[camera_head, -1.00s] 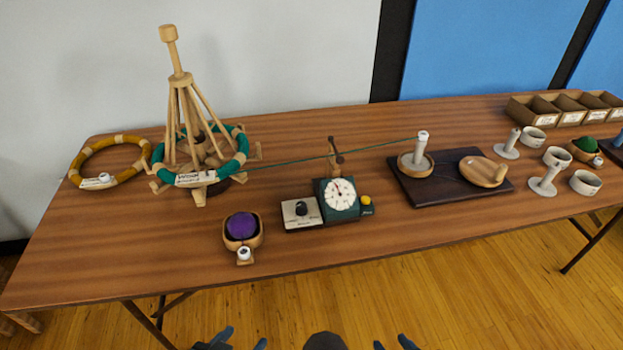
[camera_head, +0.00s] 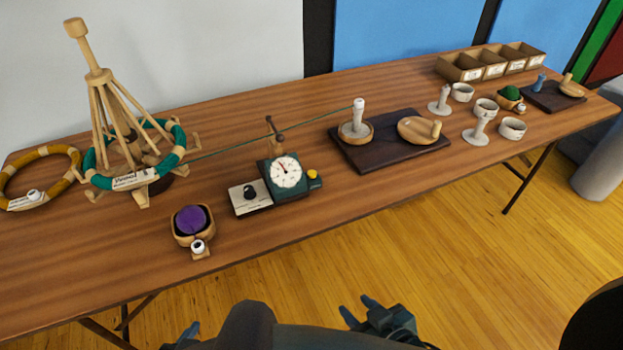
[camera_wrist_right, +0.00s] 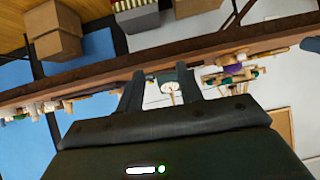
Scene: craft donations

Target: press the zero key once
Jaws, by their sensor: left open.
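A dark green meter (camera_head: 286,174) with a white round dial stands near the middle of the table. A yellow key (camera_head: 312,174) sits on its right side; its label is too small to read. The dial (camera_wrist_right: 171,87) also shows upside down between the fingers in the right wrist view. My right gripper (camera_head: 360,310) is open and empty, in front of the table edge and well apart from the meter. Its fingers (camera_wrist_right: 160,72) are spread in the wrist view. My left gripper (camera_head: 184,334) is open, only partly in view at the bottom, away from the table.
A cream box with a black knob (camera_head: 250,193) adjoins the meter. A purple ball of yarn in a wooden holder (camera_head: 193,220) stands left of it. A green strand runs behind the meter to a post on a dark board (camera_head: 375,157). The table front (camera_head: 330,215) is clear.

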